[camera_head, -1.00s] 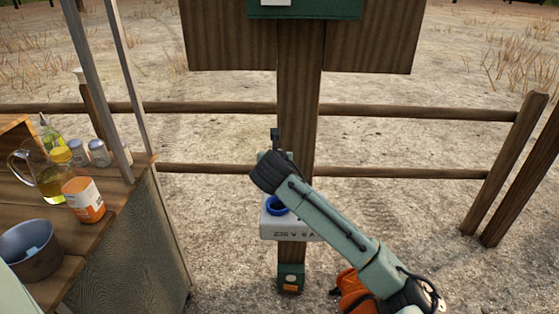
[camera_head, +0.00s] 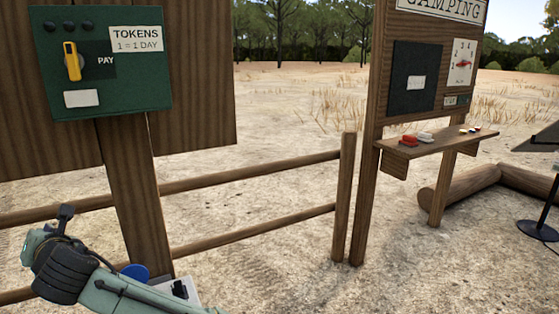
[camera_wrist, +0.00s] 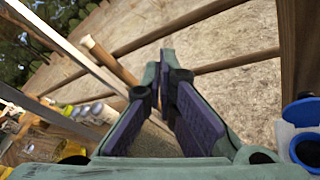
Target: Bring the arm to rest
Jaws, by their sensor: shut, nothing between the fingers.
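My gripper (camera_wrist: 167,75) shows in the wrist view, with its two purple-padded fingers pointing away over the ground. It is shut with nothing between the fingers. In the head view only part of my arm shows at the lower left, bent in front of the wooden post (camera_head: 132,195); the fingers cannot be made out there. In the head view a blue round part (camera_head: 135,272) shows just behind my arm.
A green token box (camera_head: 103,90) hangs on the post's board. Rail fencing (camera_head: 250,175) runs behind. A camping notice board with a shelf (camera_head: 440,145) stands at the right. Jars (camera_wrist: 95,112) and a wooden pole (camera_wrist: 108,60) are left of the gripper. Open ground lies front right.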

